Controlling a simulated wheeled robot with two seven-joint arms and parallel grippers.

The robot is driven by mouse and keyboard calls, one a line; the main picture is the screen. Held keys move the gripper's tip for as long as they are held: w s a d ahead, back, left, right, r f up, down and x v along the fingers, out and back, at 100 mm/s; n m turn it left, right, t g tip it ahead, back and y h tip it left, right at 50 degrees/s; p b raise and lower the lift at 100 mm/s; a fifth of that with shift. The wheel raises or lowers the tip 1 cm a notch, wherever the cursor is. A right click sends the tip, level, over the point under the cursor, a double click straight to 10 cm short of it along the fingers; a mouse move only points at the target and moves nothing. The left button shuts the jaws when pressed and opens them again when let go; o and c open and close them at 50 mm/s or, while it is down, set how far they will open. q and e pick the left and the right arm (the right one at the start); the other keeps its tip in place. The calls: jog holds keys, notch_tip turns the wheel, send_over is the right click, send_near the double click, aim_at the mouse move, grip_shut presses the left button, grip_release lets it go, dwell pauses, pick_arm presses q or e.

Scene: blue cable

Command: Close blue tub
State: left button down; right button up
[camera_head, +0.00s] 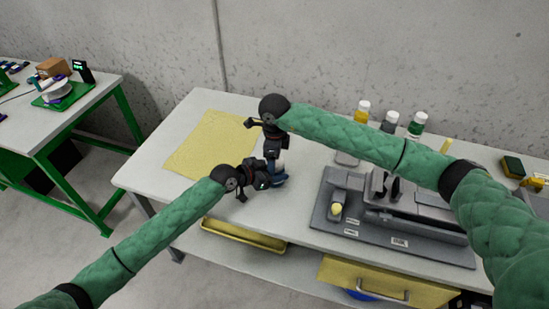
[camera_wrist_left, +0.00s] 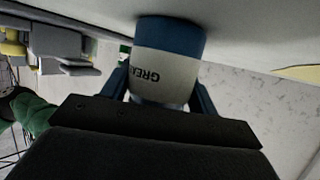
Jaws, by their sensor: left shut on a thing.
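The blue tub (camera_head: 279,168) stands on the white table, partly hidden between my two grippers. In the left wrist view the tub (camera_wrist_left: 168,62) appears upside down, with a blue band against the table and a pale label with dark lettering. My left gripper (camera_head: 274,181) reaches in from the left and is shut on the tub's side, its blue fingers on both sides of it. My right gripper (camera_head: 275,154) points down directly over the tub. Its fingertips and the tub's top are hidden, so I cannot tell whether it holds a lid.
A yellow mat (camera_head: 200,145) lies left of the tub. A grey fixture (camera_head: 410,225) stands to the right. Bottles (camera_head: 416,124) stand along the back wall. Yellow drawers (camera_head: 385,283) are below the table's front edge. Another workbench (camera_head: 50,130) is at far left.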

jog(key=shift+r, duration=0.1)
jog(key=shift+r, duration=2.15)
jog(key=shift+c, duration=0.5)
jog(key=shift+w+a+r, duration=0.15)
jog(key=shift+a+r, duration=0.1)
jog(key=shift+r, duration=0.35)
jog(key=shift+r+n, duration=0.3)
jog(key=n, duration=0.1)
jog(key=r+n, duration=0.1)
jog(key=n, duration=0.1)
jog(key=shift+n, duration=0.3)
jog(key=n, duration=0.4)
jog(key=shift+d+r, duration=0.1)
jog(key=shift+r, duration=0.2)
jog(key=n, duration=0.4)
jog(key=shift+d, duration=0.1)
jog(key=n, duration=0.4)
jog(key=shift+d, duration=0.1)
